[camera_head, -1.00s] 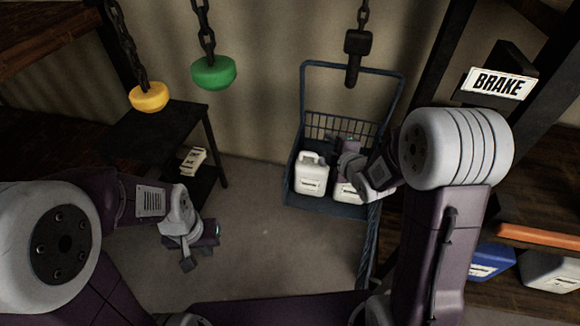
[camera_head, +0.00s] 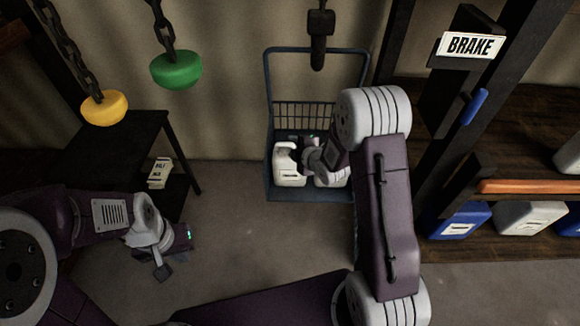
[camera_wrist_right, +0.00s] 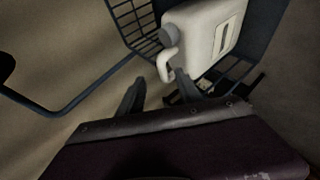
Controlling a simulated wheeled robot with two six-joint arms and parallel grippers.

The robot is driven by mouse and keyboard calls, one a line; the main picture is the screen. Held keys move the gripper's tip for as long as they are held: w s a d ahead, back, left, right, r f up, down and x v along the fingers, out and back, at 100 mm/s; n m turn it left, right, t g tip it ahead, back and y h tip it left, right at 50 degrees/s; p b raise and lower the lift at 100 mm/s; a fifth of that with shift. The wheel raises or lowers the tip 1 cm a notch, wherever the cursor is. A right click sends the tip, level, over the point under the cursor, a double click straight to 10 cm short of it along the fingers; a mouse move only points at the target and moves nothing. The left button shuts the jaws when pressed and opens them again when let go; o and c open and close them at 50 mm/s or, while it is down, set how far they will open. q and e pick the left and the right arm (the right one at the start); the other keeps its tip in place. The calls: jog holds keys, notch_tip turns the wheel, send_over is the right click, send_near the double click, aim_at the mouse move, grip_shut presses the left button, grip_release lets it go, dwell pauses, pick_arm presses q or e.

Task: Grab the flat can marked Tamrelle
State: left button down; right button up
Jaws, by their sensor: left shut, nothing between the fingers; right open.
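Two white cans stand in a blue wire-backed cart: a left can (camera_head: 288,172) and a right can (camera_head: 329,179) partly hidden by my right gripper. Their labels are too small to read, so I cannot tell whether either is marked Tamrelle. My right gripper (camera_wrist_right: 160,88) is open and empty; in the head view its wrist is over the cart and hides its fingers. In the right wrist view one white can (camera_wrist_right: 207,35) with a handle and pale label lies just beyond the fingers. My left gripper (camera_head: 163,272) is shut and empty, low over the floor, away from the cart.
The cart's blue frame (camera_head: 268,88) rises behind the cans. A dark stand (camera_head: 125,128) holds labelled white items (camera_head: 159,172) low down. Yellow (camera_head: 104,107) and green (camera_head: 176,70) knobs hang on chains. Right shelves hold a blue can (camera_head: 459,221) and a white can (camera_head: 530,218), below a BRAKE sign (camera_head: 470,46).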

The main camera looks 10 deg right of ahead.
aim_at(288, 145)
jog(key=x, duration=0.5)
jog(key=shift+s+f, duration=0.15)
jog(key=shift+f, duration=0.05)
jog(key=shift+s+r, duration=0.1)
jog(key=shift+s, duration=0.05)
jog(key=c, duration=0.3)
grip_shut()
dwell(0.6)
